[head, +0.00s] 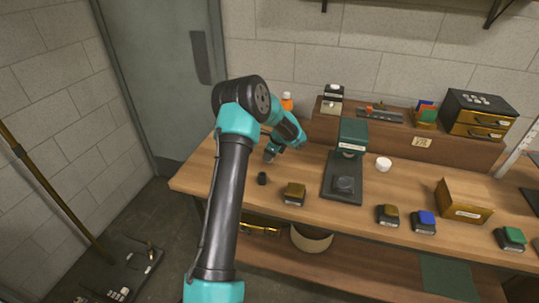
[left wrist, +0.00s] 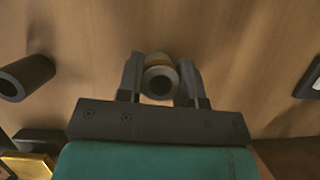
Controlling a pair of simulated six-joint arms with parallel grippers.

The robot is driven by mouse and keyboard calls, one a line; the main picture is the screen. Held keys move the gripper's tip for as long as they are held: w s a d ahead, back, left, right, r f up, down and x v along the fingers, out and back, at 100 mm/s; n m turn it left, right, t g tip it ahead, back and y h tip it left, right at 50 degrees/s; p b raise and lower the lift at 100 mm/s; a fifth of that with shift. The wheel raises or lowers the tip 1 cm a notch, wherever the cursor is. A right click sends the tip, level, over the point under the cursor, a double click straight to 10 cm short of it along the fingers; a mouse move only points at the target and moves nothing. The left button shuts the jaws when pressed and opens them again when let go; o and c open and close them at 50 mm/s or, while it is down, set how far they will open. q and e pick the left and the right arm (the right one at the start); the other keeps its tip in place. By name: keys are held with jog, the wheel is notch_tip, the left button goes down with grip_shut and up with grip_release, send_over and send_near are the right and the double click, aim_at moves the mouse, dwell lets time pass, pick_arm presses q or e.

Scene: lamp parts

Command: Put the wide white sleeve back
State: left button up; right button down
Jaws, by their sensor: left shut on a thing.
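My left gripper (head: 270,155) is low over the left end of the workbench. In the left wrist view its two fingers are shut on a small hollow round sleeve (left wrist: 147,78). The sleeve looks greyish with a brass-coloured band, and its open end faces the camera. I cannot tell whether it is the wide white sleeve. A short white round piece (head: 383,163) sits on the bench right of the green machine. A dark hollow cylinder (head: 262,178) stands near the gripper, and it also shows in the left wrist view (left wrist: 28,76). My right gripper is not in view.
The green machine (head: 353,134) stands mid-bench on a dark base. A brass-and-black block (head: 293,192) lies left of it, with more coloured blocks and a wooden box (head: 464,201) to the right. A raised shelf (head: 422,142) runs along the back. An orange-capped bottle (head: 287,101) stands behind my arm.

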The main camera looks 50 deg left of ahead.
pick_arm(q)
jog(key=shift+f, duration=0.1)
jog(key=o, duration=1)
jog(key=shift+c, duration=0.2)
jog(key=v, duration=1.2)
